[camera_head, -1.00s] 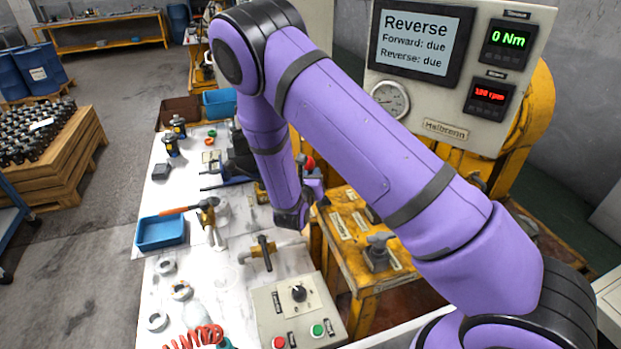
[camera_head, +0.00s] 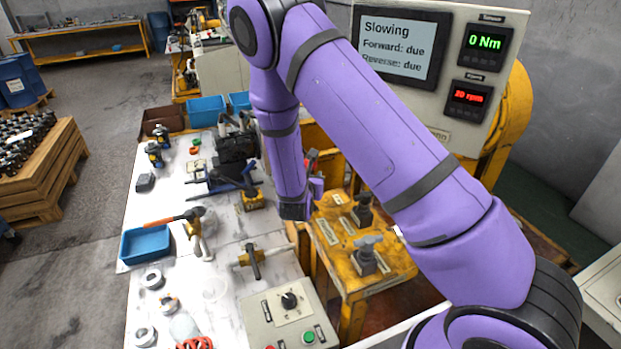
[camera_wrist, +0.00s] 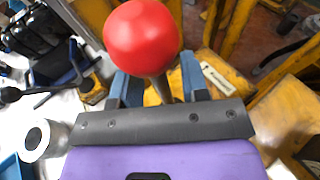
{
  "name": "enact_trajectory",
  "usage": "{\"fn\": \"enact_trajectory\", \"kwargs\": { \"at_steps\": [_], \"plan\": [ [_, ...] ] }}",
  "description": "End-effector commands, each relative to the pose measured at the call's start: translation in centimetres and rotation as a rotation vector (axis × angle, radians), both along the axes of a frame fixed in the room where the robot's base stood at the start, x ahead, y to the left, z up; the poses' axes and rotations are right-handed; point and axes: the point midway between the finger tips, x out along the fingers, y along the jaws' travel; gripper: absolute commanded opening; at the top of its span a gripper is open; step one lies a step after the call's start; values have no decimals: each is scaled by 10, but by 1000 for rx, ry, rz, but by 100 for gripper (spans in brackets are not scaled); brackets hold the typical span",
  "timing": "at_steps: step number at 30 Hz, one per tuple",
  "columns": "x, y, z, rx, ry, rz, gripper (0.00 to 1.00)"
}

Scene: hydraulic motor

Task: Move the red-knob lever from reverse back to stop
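The red-knob lever stands at the yellow bench; its red knob (camera_wrist: 141,38) is large and close in the wrist view. A small part of the red knob (camera_head: 311,157) shows beside my arm in the head view. My gripper (camera_wrist: 158,85) has its two blue fingers apart on either side of the lever's metal shaft (camera_wrist: 160,88), just below the knob, with gaps beside the shaft. In the head view my gripper (camera_head: 314,188) is mostly hidden by my wrist. The display (camera_head: 402,42) reads "Slowing", "Forward: due", "Reverse: due". The meters read 0 Nm and about 20 rpm.
The yellow bench (camera_head: 352,282) carries other grey-handled controls (camera_head: 366,252) right of my gripper. A white worktable (camera_head: 215,270) on the left holds a blue tray (camera_head: 146,244), a hammer, rings and a control box (camera_head: 290,318). Tools stand close to the left of my gripper.

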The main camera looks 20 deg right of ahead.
Motion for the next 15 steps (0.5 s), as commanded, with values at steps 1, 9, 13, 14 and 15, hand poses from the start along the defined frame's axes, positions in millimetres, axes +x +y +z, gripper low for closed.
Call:
{"fn": "enact_trajectory", "kwargs": {
  "at_steps": [1,9,13,14,15],
  "plan": [
    [0,0,0,0,0,0,41],
    [-11,9,4,0,0,2,41],
    [-30,21,10,0,0,3,41],
    [-35,24,11,0,0,2,41],
    [-41,29,13,1,0,3,41]
  ]
}}
